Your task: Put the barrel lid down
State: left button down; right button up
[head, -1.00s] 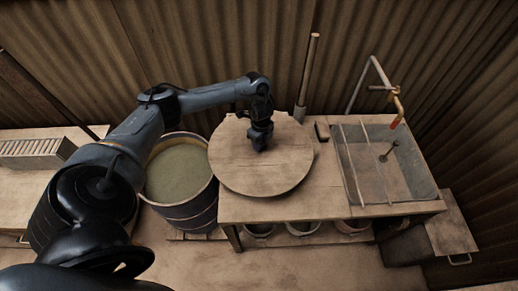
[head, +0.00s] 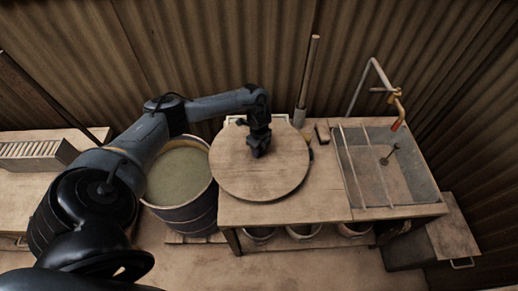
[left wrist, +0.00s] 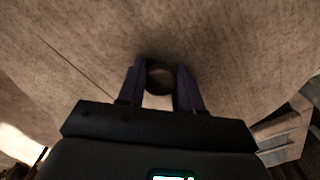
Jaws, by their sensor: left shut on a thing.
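The barrel lid (head: 270,178) is a round wooden disc over the left part of the wooden table, with its left edge close to the barrel's rim. My left gripper (head: 259,150) is above the lid's upper middle and is shut on its handle. In the left wrist view the round dark handle (left wrist: 160,76) sits between the two fingers (left wrist: 160,92). Whether the lid touches the tabletop cannot be told. The barrel (head: 184,215) stands open left of the table, full of a greenish-grey content. My right gripper is not in view.
A sink (head: 392,178) with rods across it and a red-tipped tap (head: 398,112) is at the table's right. A pole (head: 307,80) stands at the back. Pots (head: 303,231) sit under the table. Bare tabletop (head: 325,195) shows between lid and sink.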

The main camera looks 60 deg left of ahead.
pick_arm(q)
jog(key=c, duration=0.7)
grip_release()
jog(key=shift+c, duration=0.2)
